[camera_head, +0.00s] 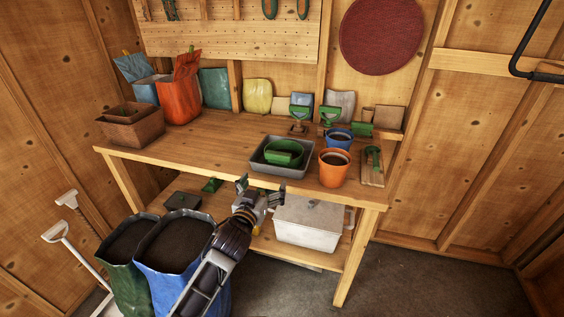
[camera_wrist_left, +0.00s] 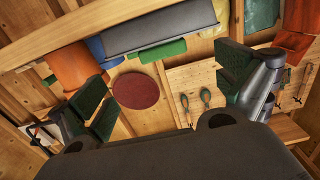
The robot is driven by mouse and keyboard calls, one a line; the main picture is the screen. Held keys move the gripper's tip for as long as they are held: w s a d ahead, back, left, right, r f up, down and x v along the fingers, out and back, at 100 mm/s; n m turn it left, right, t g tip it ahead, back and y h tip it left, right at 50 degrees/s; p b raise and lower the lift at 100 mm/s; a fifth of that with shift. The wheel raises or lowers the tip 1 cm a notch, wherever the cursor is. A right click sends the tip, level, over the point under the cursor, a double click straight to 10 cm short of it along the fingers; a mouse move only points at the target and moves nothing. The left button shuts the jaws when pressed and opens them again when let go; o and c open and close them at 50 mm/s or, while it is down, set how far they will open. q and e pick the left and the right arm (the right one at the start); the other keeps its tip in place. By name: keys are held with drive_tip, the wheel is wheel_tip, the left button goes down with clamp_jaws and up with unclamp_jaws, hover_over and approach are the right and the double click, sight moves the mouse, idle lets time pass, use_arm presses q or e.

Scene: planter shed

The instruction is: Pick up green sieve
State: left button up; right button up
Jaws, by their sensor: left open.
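The green sieve (camera_head: 284,147) sits in a grey tray (camera_head: 256,166) on the workbench, in the middle of the head view. In the wrist view, which is turned upside down, a green strip that looks like the sieve's edge (camera_wrist_left: 162,51) shows past the grey tray (camera_wrist_left: 160,27). My left gripper (camera_head: 261,189) is open and empty, in front of the bench's front edge and apart from the sieve. In the wrist view its two fingers (camera_wrist_left: 168,88) stand wide apart with nothing between them. My right gripper is not in view.
An orange pot (camera_head: 334,167) and a blue pot (camera_head: 339,138) stand right of the tray. A green hand tool (camera_head: 373,158) is farther right. A brown box (camera_head: 133,128) is at the bench's left. Soil bags (camera_head: 182,276) stand below. The bench left of the tray is clear.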

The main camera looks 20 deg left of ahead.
use_arm(q)
drive_tip(key=shift+s+r, duration=0.2)
drive_tip(key=shift+r, duration=0.55)
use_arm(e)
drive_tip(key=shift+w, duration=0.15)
use_arm(q)
drive_tip(key=shift+w, duration=0.1)
approach(277, 157)
drive_tip(key=shift+w, duration=1.2)
drive_tip(key=shift+w+d+f, duration=0.1)
drive_tip(key=shift+w, duration=1.25)
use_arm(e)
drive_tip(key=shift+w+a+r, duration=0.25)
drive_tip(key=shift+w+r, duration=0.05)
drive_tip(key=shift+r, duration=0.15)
